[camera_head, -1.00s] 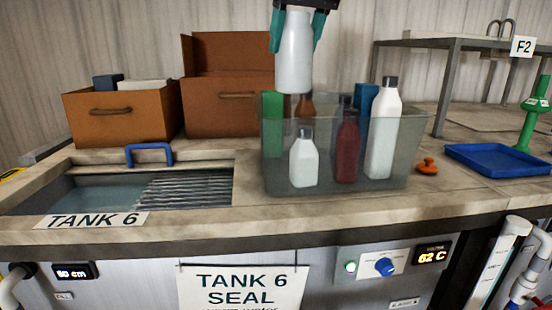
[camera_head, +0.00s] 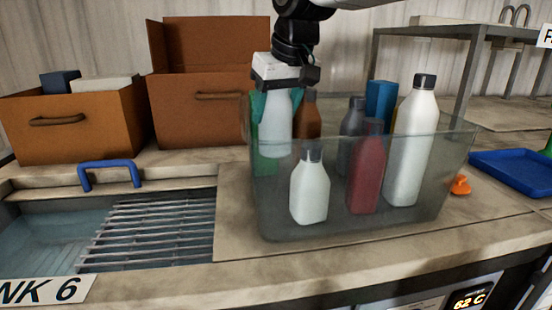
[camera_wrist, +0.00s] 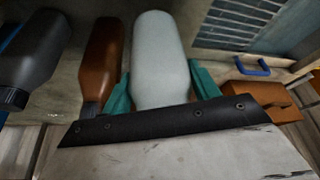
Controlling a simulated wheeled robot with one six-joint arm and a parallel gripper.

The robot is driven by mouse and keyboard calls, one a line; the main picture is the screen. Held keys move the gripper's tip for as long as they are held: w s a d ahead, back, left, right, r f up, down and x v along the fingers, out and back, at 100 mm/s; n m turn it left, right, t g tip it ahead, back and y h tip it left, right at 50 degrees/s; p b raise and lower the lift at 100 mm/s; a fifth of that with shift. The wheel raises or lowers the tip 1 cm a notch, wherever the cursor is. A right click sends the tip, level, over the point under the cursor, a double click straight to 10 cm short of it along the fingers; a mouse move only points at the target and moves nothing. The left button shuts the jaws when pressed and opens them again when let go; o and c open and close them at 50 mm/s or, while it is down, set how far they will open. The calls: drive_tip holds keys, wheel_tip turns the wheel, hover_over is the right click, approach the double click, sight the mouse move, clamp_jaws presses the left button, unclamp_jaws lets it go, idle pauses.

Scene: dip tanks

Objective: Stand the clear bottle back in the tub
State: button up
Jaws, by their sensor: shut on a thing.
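My gripper (camera_head: 276,98) has teal fingers shut on the clear bottle (camera_head: 275,130), which looks pale and whitish. The bottle hangs upright inside the back left of the see-through tub (camera_head: 345,228), its lower part seen through the tub wall. In the wrist view the clear bottle (camera_wrist: 159,60) lies between the teal fingers (camera_wrist: 161,90), beside a brown bottle (camera_wrist: 100,65). Whether its base touches the tub floor I cannot tell. The gripper hides its top.
The tub also holds a small white bottle (camera_head: 310,190), a red bottle (camera_head: 367,170), a tall white bottle (camera_head: 410,150), a grey bottle (camera_head: 351,130) and blue (camera_head: 380,100) and green (camera_head: 264,163) items. The open tank (camera_head: 50,245) lies left; an orange knob (camera_head: 460,185) sits right.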

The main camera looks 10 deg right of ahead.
sight(285, 127)
wheel_tip(285, 127, down, 10)
drive_tip(key=shift+f, duration=0.1)
idle(0.4)
drive_tip(key=o, duration=1)
drive_tip(key=shift+f, duration=0.1)
drive_tip(key=v, duration=1.2)
